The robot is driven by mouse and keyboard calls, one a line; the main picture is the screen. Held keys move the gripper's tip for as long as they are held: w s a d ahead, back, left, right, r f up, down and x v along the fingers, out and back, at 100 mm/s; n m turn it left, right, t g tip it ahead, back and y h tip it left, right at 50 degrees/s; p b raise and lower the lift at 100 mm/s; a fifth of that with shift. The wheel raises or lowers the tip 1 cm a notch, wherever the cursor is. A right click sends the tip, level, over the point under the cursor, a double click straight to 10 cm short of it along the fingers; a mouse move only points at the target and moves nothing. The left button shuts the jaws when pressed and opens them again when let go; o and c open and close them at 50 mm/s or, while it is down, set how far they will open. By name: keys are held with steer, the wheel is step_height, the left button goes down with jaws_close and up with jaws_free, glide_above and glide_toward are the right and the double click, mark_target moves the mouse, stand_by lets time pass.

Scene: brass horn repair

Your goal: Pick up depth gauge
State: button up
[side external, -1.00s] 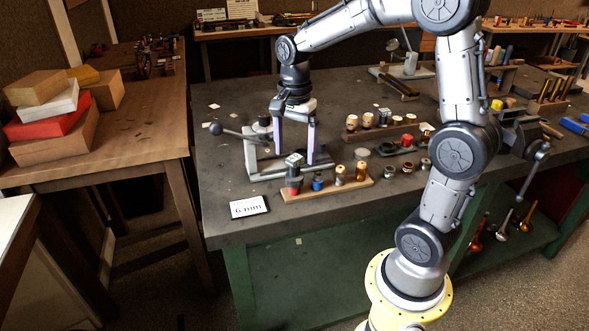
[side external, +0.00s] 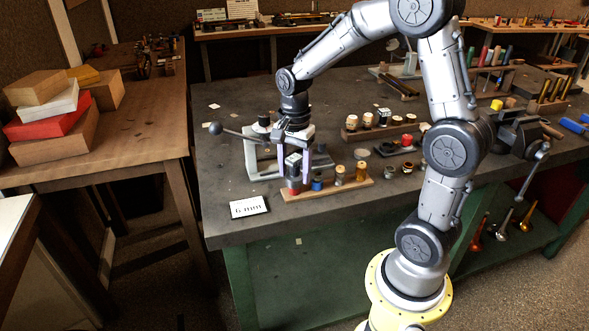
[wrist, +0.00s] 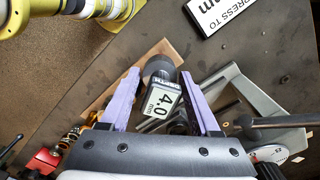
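In the wrist view the gauge (wrist: 160,101) shows a display reading 4.0 mm. My gripper (side external: 307,169) points down with its two purple fingers around the gauge's upper part. In the wrist view the fingers (wrist: 160,98) are apart on either side of the gauge, with a visible gap on the left. The gripper is open.
The rack also holds several small parts, including a blue one (side external: 317,183). A grey lever press (side external: 253,160) stands just behind the gauge.

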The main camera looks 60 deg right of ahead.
jaws_close()
